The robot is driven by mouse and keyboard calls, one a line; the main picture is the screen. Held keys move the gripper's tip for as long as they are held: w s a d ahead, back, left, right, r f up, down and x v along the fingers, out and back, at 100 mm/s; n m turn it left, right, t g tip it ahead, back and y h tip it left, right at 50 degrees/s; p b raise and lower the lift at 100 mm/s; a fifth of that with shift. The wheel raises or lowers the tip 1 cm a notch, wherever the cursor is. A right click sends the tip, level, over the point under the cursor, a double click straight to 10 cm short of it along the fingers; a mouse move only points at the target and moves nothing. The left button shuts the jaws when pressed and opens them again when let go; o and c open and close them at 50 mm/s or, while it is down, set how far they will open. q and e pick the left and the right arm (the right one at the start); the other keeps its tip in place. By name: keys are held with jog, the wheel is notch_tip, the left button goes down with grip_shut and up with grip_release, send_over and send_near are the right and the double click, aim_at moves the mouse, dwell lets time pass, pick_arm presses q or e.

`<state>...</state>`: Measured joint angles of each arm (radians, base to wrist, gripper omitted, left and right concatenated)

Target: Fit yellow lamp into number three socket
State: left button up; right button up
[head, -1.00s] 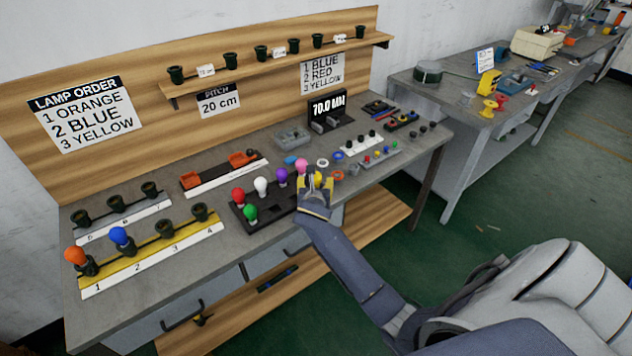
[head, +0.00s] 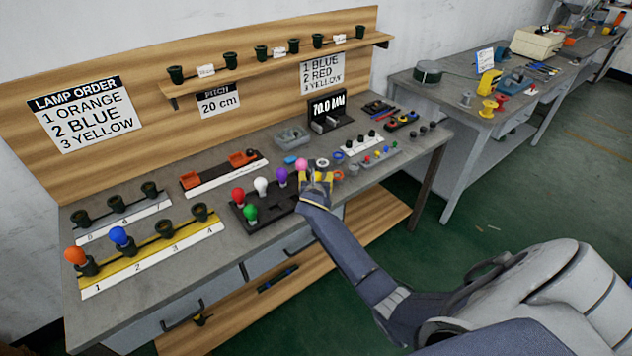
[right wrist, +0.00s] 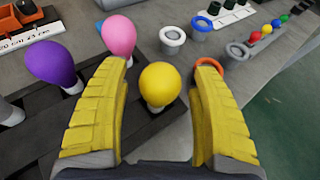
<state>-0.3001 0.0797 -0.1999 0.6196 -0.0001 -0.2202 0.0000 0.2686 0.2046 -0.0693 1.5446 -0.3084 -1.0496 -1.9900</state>
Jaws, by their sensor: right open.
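The yellow lamp (right wrist: 160,84) stands upright in the dark lamp tray (right wrist: 80,140), between the two yellow fingers of my right gripper (right wrist: 162,95). The fingers are open, with a gap on each side of the lamp. In the head view my right gripper (head: 316,180) is at the tray's right end and mostly hides the yellow lamp. The yellow numbered strip (head: 150,258) holds an orange lamp (head: 75,256) at socket 1 and a blue lamp (head: 121,237) at socket 2. The number three socket (head: 165,229) is empty. My left gripper is not in view.
Pink (right wrist: 118,36) and purple (right wrist: 50,64) lamps stand close left of the gripper. Red, white and green lamps fill the tray's left part. Loose rings (right wrist: 207,64) lie to the right. A second strip (head: 120,218) with empty sockets lies behind the yellow one.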

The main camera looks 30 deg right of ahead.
jog(key=shift+o, duration=0.2)
jog(key=c, duration=1.3)
jog(key=shift+r, duration=0.1)
